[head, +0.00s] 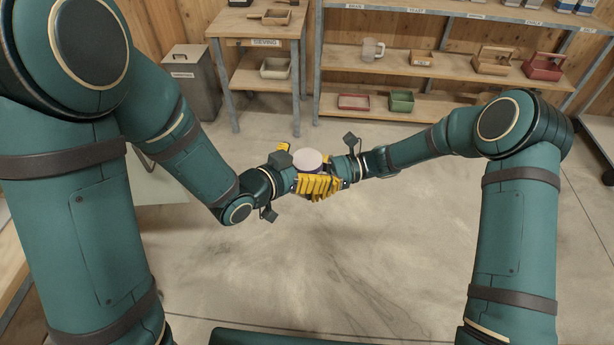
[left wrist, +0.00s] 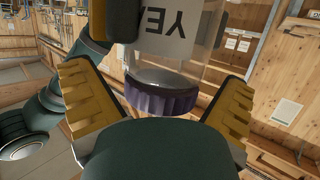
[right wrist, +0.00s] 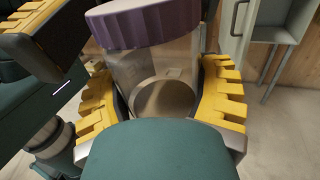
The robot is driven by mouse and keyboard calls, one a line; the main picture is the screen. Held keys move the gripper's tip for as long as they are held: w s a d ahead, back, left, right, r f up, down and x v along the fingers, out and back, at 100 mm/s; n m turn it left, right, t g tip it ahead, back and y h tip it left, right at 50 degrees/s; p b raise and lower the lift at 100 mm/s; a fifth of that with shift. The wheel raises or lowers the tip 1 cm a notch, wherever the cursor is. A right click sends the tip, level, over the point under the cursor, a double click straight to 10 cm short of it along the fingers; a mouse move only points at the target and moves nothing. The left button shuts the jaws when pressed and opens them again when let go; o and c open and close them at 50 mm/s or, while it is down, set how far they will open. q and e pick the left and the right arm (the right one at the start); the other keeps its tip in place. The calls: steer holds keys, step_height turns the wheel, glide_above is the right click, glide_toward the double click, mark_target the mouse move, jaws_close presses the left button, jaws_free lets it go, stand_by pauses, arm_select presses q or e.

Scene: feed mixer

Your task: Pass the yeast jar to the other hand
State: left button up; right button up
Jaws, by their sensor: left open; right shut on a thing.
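The yeast jar (head: 308,159) shows in the head view as a round pale lid between my two grippers, above the floor. In the right wrist view it is a clear jar (right wrist: 165,78) with a purple lid, between the fingers of my right gripper (right wrist: 160,88), which is shut on its body. My left gripper (left wrist: 157,88) is open, its fingers on either side of the purple lid (left wrist: 162,98) with gaps showing. The jar's label reads "YEA", the rest hidden. A left finger (right wrist: 42,32) also shows close to the jar in the right wrist view.
A wooden sieving table (head: 255,28) and a shelf (head: 440,61) with trays, a clear jug (head: 372,49) and wooden carriers stand at the back. A grey bin (head: 190,80) is at the back left. The floor below the grippers is clear.

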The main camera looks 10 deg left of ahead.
arm_select(q)
step_height(320, 180, up, 9)
steer(key=shift+f, duration=0.2)
steer(key=shift+r, duration=0.1)
steer(key=w+a+f+n+y, duration=0.1)
steer(key=w+a+f+y, duration=0.15)
steer(key=a, duration=0.35)
steer(key=w+a+f+y, duration=0.2)
steer(key=a+f+y, duration=0.15)
steer(key=a, duration=0.25)
steer(key=s+d+f+n+g, duration=0.1)
steer(key=s+f+n+g, duration=0.25)
steer(key=f, duration=0.65)
steer(key=s+d+f+n+g, duration=0.15)
steer(key=s+f, duration=0.35)
steer(key=f, duration=0.5)
steer(key=s+d+f+n+g, duration=0.4)
steer(key=s+f, duration=0.3)
steer(key=s, duration=0.2)
steer(key=shift+h, duration=0.3)
